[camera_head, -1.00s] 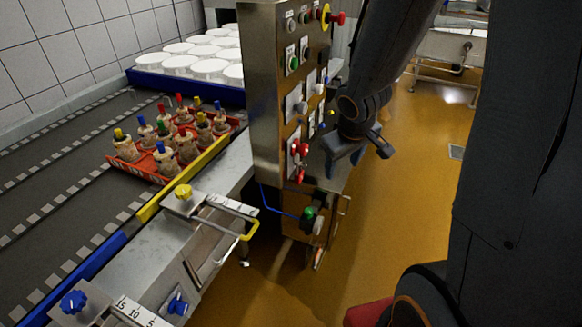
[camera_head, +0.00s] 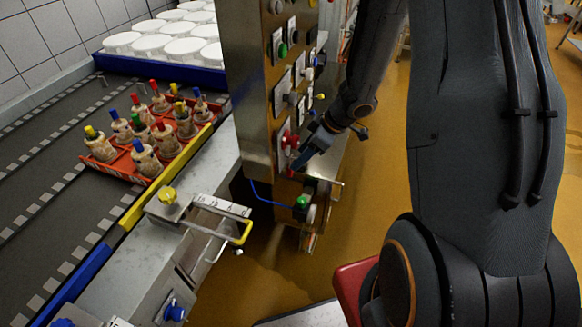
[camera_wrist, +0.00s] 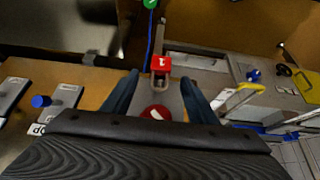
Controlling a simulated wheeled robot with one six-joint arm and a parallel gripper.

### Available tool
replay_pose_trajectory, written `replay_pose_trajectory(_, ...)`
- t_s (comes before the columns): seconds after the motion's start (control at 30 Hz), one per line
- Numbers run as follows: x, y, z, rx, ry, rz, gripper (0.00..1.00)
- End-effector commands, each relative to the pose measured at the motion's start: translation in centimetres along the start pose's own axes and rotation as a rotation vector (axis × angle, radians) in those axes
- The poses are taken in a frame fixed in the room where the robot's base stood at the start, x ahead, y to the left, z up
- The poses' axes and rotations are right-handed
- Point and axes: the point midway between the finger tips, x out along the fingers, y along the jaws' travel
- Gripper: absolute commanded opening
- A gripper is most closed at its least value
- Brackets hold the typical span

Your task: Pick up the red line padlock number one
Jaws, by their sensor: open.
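The red padlock (camera_wrist: 161,63) shows in the wrist view with a small white mark on its face that looks like a 1. It sits between the tips of my gripper (camera_wrist: 160,76), whose two blue-grey fingers stand apart on either side of it. A grey shackle or bracket shows beside it. In the head view my gripper (camera_head: 308,152) is at the lower front of the control panel (camera_head: 247,90), close to its red parts. My gripper partly hides that spot, so I cannot tell the padlock apart there.
A red disc (camera_wrist: 157,113) lies between the fingers, nearer the palm. A red crate (camera_head: 120,165) of capped moulds stands on the conveyor. Yellow floor (camera_head: 365,215) is clear to the right.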

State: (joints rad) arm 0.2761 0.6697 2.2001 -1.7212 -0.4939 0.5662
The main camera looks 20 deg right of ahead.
Motion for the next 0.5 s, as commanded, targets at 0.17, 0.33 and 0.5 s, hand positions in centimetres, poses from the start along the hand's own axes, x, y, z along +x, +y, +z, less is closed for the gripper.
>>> replay_pose_trajectory(0.17,1.9,-0.1,0.1,0.000,-0.001,-0.002,0.53)
replay_pose_trajectory(0.33,4.1,-0.1,0.2,0.002,0.000,0.000,0.53)
replay_pose_trajectory(0.5,5.2,0.1,0.2,0.002,0.000,0.003,0.53)
